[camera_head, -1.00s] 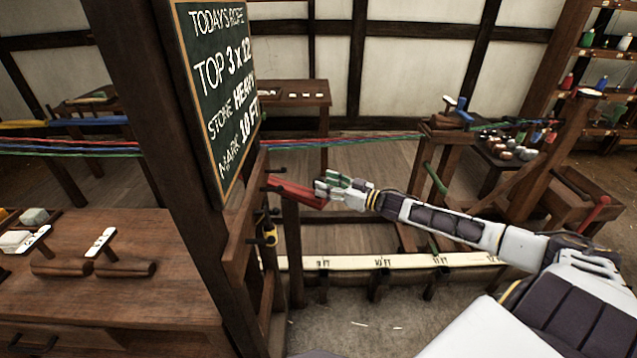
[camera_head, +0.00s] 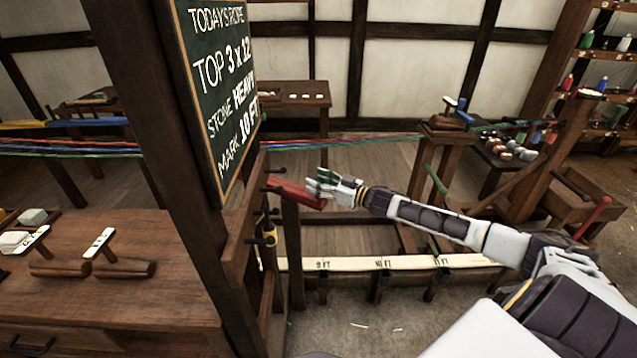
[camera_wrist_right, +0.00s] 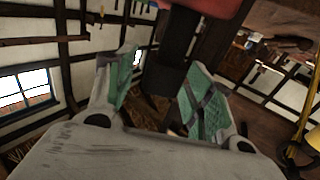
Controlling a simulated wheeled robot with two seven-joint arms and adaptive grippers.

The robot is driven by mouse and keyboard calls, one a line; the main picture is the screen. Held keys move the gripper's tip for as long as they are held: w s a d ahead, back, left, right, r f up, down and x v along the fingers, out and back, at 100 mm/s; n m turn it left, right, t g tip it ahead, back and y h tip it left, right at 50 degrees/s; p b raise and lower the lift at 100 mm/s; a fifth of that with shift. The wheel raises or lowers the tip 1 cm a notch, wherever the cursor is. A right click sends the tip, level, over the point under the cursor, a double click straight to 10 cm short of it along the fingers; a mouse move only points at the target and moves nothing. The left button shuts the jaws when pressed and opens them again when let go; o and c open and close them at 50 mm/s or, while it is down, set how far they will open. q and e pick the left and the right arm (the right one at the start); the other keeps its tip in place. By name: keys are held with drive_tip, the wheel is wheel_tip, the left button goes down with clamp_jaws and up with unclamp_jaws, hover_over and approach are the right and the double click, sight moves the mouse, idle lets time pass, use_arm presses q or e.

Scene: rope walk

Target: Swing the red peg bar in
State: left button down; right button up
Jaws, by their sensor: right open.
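The red peg bar (camera_head: 290,191) sticks out to the right from the dark wooden frame beside the chalkboard, over a wooden post. My right gripper (camera_head: 316,183) is at the bar's right end, with its fingers pointing left. Whether it touches the bar cannot be told. In the right wrist view, the gripper (camera_wrist_right: 160,95) is open with green pads apart and nothing held between them. A red surface, likely the bar (camera_wrist_right: 205,7), shows at the top edge there, outside the finger gap. My left gripper is not in view.
The chalkboard (camera_head: 218,80) and a thick post stand just left of the bar. Coloured strands (camera_head: 345,141) run across behind my gripper. A pale measuring rail (camera_head: 400,262) lies below. A workbench (camera_head: 110,295) fills the lower left.

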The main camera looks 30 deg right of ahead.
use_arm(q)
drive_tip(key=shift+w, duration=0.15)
use_arm(e)
clamp_jaws()
idle(0.4)
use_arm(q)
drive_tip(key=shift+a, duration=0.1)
use_arm(e)
drive_tip(key=shift+a, duration=0.1)
